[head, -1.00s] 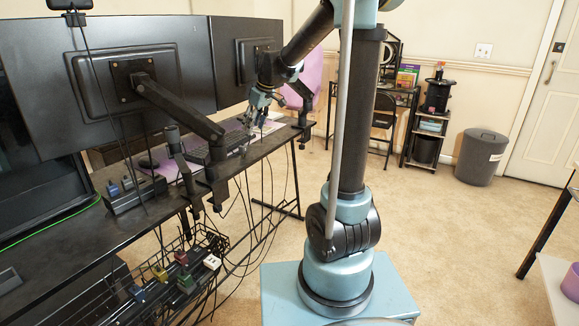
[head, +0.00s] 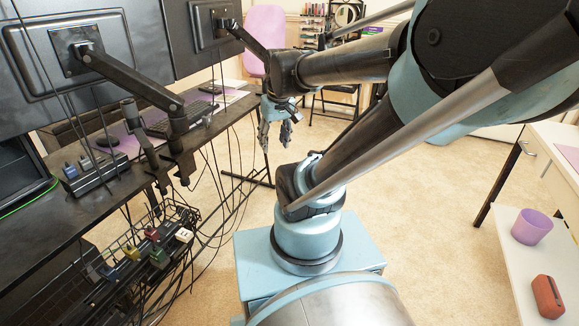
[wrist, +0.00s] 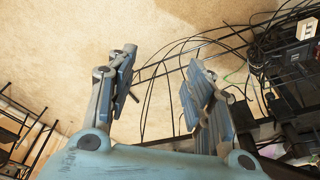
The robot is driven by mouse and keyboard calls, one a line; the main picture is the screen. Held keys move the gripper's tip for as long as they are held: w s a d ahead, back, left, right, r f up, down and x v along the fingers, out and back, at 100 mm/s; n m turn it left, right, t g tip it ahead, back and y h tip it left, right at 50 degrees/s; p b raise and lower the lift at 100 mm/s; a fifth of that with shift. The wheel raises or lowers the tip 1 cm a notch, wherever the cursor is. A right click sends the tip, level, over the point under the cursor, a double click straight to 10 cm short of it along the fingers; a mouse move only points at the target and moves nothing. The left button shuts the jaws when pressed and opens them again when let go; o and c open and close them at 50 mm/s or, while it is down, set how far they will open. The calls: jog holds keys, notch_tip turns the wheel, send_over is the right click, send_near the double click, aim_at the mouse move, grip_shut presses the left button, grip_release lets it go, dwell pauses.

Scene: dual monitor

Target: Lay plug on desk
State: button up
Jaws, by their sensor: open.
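My gripper (head: 276,140) is open and hangs fingers down, off the right side of the black desk (head: 118,188). In the wrist view its two fingers (wrist: 163,62) are apart, with only carpet and cables behind the gap. Several coloured plugs sit in the wire basket under the desk: a yellow plug (head: 132,253), a red plug (head: 152,233), a green plug (head: 158,257) and a white plug (head: 184,236). Small plugs also stand in a power strip (head: 98,177) on the desk. I cannot make out a loose plug on the desk top.
Loose cables (head: 225,190) hang beside the desk. A white table with a purple cup (head: 532,226) is at the right.

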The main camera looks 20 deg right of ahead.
jog(key=s+d+f+m, duration=0.2)
jog(key=s+d+f, duration=0.1)
jog(key=s+f, duration=0.2)
jog(key=shift+s+d+f+h, duration=0.15)
jog(key=shift+s+f+h, duration=0.25)
jog(key=shift+s, duration=0.7)
